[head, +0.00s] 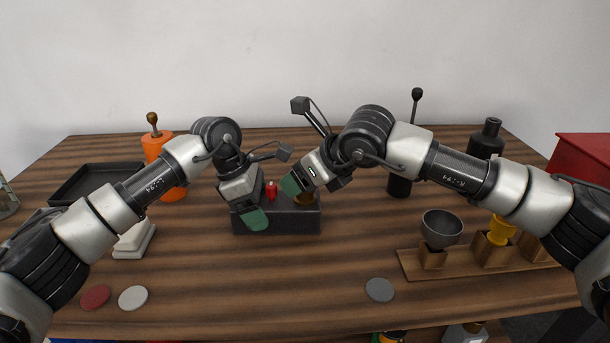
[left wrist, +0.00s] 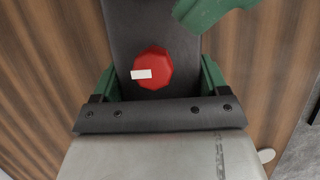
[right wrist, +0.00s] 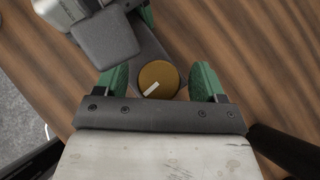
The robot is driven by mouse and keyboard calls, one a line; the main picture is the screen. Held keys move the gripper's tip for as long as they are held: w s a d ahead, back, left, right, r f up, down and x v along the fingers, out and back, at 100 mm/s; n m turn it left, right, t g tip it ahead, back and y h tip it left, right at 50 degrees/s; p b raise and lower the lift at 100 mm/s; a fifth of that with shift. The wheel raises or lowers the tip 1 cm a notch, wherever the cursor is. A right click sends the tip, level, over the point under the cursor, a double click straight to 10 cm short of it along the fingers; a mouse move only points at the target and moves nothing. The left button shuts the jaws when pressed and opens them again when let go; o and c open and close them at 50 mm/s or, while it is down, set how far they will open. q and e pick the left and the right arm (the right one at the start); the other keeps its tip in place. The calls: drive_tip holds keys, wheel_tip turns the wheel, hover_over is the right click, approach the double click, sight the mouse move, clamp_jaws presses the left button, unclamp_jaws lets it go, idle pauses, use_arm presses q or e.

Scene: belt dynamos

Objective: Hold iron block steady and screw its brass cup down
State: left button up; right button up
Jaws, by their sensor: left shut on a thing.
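The dark iron block (head: 285,221) lies on the table in front of me. A red knob (head: 271,190) with a white mark stands on its left part; it also shows in the left wrist view (left wrist: 154,67). The brass cup (right wrist: 158,78), round with a pale mark on top, is on the block's right part, partly hidden in the head view (head: 306,198). My left gripper (head: 254,208) is shut on the block, a green finger on each side below the knob. My right gripper (right wrist: 159,83) is open above the block, its fingers either side of the cup with small gaps.
At right, a wooden rack (head: 420,267) holds a grey bowl (head: 442,228) and a yellow cup (head: 500,230). A black tray (head: 88,185) and an orange bottle (head: 157,144) stand at left. Discs lie in front, including a grey one (head: 380,290). The front middle is clear.

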drive_tip(key=v, duration=1.2)
idle(0.4)
drive_tip(key=w+a+r+n+g+h, duration=0.25)
drive_tip(key=w+n+g, duration=0.55)
drive_tip(key=n, duration=0.6)
drive_tip(key=x, duration=1.1)
drive_tip(key=shift+s+f, duration=0.3)
drive_tip(key=shift+f, duration=0.05)
drive_tip(key=c, duration=0.9)
drive_tip(key=shift+c, duration=0.2)
